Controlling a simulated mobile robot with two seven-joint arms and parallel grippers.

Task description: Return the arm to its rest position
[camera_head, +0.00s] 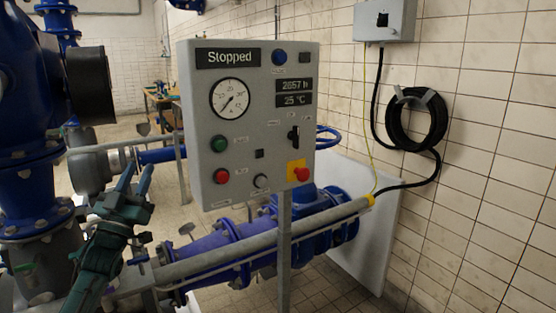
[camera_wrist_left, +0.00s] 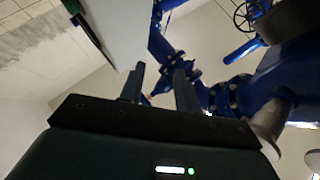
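My left arm comes in from the lower left of the head view. Its dark green gripper (camera_head: 136,179) points upward, left of the grey control panel (camera_head: 262,135) and apart from it in the picture. In the left wrist view the two fingers of the left gripper (camera_wrist_left: 159,80) stand apart with nothing between them, so it is open and empty. My right gripper is in neither view.
The panel shows "Stopped", a gauge (camera_head: 231,98), a green button (camera_head: 218,144) and a red button (camera_head: 221,176). Blue pipes (camera_head: 222,243) run below it. A large blue pipe assembly (camera_head: 27,190) stands at the left. A hose coil (camera_head: 417,119) hangs on the tiled wall.

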